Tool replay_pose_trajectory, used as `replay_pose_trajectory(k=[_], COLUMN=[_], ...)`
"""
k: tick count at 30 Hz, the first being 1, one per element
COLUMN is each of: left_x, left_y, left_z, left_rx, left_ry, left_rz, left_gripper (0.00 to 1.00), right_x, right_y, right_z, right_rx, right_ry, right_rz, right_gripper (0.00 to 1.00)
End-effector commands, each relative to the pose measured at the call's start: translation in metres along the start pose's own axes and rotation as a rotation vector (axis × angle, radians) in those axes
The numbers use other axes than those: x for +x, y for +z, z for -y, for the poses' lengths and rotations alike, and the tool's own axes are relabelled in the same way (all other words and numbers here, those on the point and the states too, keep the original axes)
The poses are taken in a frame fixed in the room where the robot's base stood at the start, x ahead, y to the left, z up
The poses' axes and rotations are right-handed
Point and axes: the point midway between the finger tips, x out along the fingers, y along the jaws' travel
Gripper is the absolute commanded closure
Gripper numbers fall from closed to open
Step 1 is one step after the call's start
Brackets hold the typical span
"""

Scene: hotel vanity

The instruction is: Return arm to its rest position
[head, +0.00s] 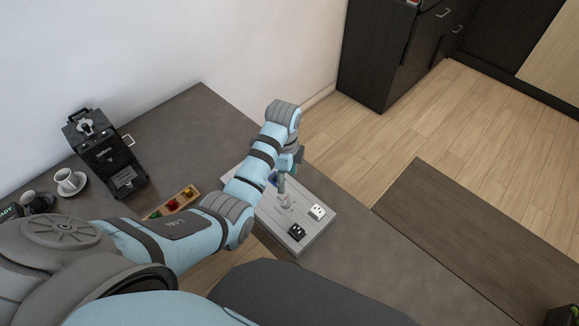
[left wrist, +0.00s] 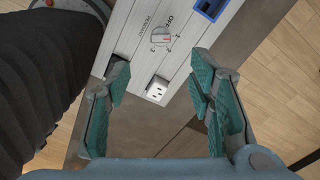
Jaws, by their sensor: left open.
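My left arm reaches from the lower left across the desk in the head view. Its gripper (head: 283,180) is over the grey panel board (head: 262,222). In the left wrist view my left gripper (left wrist: 160,105) has its teal fingers spread wide with nothing between them. The board (left wrist: 140,40) lies beyond the fingertips, with a white socket (left wrist: 157,90), a rotary knob (left wrist: 160,37) and a blue part (left wrist: 208,8). The head view also shows the white socket (head: 317,212) and a black socket (head: 297,231). My right gripper is in neither view.
A black coffee machine (head: 105,155) stands at the left of the desk, beside a white cup on a saucer (head: 70,182). A small wooden tray (head: 170,204) with coloured pieces lies near my forearm. The desk is bare behind the arm. A dark cabinet (head: 385,55) stands beyond.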

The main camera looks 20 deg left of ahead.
Motion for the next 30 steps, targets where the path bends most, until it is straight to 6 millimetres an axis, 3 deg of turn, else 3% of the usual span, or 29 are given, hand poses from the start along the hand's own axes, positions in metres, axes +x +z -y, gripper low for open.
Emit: replay_pose_trajectory(k=[7, 10, 15, 18, 24, 30], left_x=[0.002, 0.017, 0.049, 0.053, 0.038, 0.008], left_y=[0.001, 0.009, 0.034, 0.046, 0.061, 0.068], left_z=[-0.002, -0.019, -0.083, -0.124, -0.190, -0.239], left_rx=[-0.009, -0.113, -0.484, -0.691, -1.008, -1.246], left_ry=[-0.002, -0.023, -0.119, -0.175, -0.250, -0.289], left_rz=[0.001, 0.005, -0.003, -0.028, -0.100, -0.186], left_gripper=[0.52, 0.52, 0.52, 0.52, 0.52, 0.52], right_x=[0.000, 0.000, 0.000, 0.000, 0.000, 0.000], right_y=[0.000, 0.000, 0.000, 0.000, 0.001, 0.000], right_z=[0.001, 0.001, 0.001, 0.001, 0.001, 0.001], right_rx=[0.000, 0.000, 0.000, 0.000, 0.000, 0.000], right_ry=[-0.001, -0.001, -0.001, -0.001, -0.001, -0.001], right_rz=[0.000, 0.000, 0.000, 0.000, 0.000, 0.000], right_gripper=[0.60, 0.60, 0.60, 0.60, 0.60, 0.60])
